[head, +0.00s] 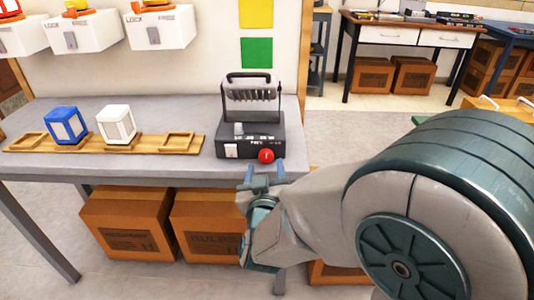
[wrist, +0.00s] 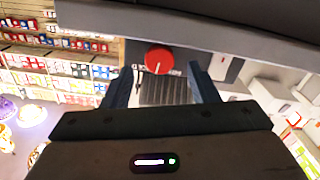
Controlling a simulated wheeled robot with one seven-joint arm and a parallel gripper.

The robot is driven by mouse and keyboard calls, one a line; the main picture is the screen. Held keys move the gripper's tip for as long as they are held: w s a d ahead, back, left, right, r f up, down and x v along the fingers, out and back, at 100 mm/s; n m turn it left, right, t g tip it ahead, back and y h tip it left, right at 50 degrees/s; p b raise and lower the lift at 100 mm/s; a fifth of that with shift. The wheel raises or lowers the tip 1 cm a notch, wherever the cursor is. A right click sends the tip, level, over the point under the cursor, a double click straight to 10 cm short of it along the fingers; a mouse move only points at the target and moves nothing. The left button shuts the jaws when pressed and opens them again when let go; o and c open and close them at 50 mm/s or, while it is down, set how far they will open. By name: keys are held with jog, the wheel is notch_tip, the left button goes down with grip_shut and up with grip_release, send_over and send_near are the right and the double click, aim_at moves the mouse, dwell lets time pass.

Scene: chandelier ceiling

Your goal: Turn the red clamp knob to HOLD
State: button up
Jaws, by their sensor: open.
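The red clamp knob (head: 266,156) is on the front right of a dark grey device (head: 240,150) with a black handle, near the table's front edge. In the wrist view the knob (wrist: 159,57) is a red disc with a short pale line on it. Small white lettering lies beside it, too small to read surely. My gripper (head: 265,181) is just in front of and below the knob. In the wrist view its two fingers (wrist: 158,70) are spread apart, with the knob ahead between their tips, not gripped.
The grey table (head: 200,105) carries a wooden tray (head: 85,146) with a blue and a white lantern-like block, left of the device. White boxes (head: 155,28) marked LOCK and FREE hang on the wall. Cardboard boxes (head: 130,222) stand under the table.

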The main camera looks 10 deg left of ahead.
aim_at(266, 159)
jog(key=shift+x, duration=2.1)
jog(key=c, duration=1)
jog(key=shift+m+b, duration=0.3)
jog(key=shift+b, duration=0.25)
jog(key=m+b, duration=0.3)
jog(key=shift+d+f+b, duration=0.1)
jog(key=shift+f+b, duration=0.1)
jog(key=shift+b, duration=0.2)
jog(key=shift+r+m+b, duration=0.15)
jog(key=shift+m+b, duration=1.45)
jog(key=shift+m, duration=0.3)
